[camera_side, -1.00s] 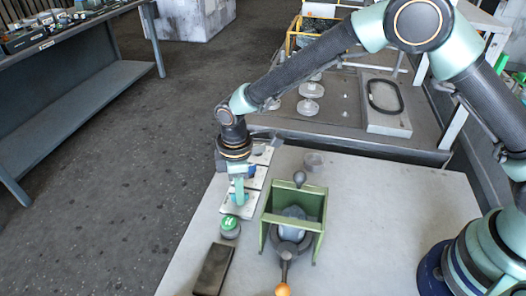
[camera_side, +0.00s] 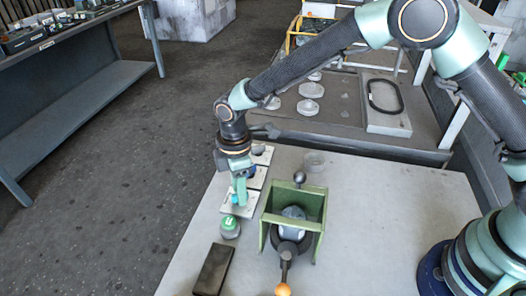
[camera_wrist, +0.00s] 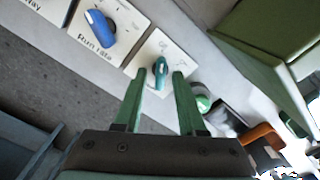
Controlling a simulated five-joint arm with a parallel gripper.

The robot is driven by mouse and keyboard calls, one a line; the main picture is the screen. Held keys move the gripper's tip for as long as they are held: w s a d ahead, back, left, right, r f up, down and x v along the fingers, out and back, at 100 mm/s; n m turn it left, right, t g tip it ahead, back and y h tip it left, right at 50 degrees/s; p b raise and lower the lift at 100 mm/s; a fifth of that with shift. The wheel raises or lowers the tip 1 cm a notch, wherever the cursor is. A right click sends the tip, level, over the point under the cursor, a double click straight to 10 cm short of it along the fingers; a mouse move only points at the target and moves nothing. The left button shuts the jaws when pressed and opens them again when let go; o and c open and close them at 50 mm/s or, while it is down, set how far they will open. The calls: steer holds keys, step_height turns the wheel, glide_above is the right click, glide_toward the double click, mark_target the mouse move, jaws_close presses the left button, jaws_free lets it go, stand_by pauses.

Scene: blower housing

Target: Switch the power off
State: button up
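The power switch looks to be the teal knob (camera_wrist: 160,72) on a white plate (camera_wrist: 174,48) in the wrist view; the plate's small lettering is not readable. My gripper (camera_wrist: 158,74) is open, with its green fingertips on either side of the knob and a visible gap to each. I cannot tell whether the fingers touch it. In the side view my gripper (camera_side: 239,195) points down over the nearest white plate (camera_side: 236,211), and its fingers hide most of the knob.
A blue knob (camera_wrist: 100,27) sits on the neighbouring plate marked "Run rate". A round green-topped piece (camera_side: 229,226) stands close beside the gripper. A green housing (camera_side: 305,205) with an orange-tipped lever (camera_side: 283,288) stands right. A dark block (camera_side: 213,268) lies in front.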

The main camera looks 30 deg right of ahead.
steer(key=shift+r, duration=2.55)
steer(key=shift+d+r, duration=0.25)
steer(key=shift+r, duration=0.15)
steer(key=s+d+r+m+t, duration=0.25)
steer(key=d+r+m, duration=0.25)
steer(key=d+r, duration=0.35)
steer(key=s+d+r+m+t, duration=0.1)
steer(key=s+d+r+m, duration=0.2)
steer(key=d+r+m, duration=0.45)
steer(key=s+d+m+t, duration=0.2)
steer(key=s+d+m, duration=0.1)
steer(key=s+d, duration=0.4)
steer(key=shift+s+d+r, duration=0.2)
steer(key=shift+d+r, duration=0.1)
steer(key=shift+d, duration=0.85)
steer(key=shift+m, duration=0.25)
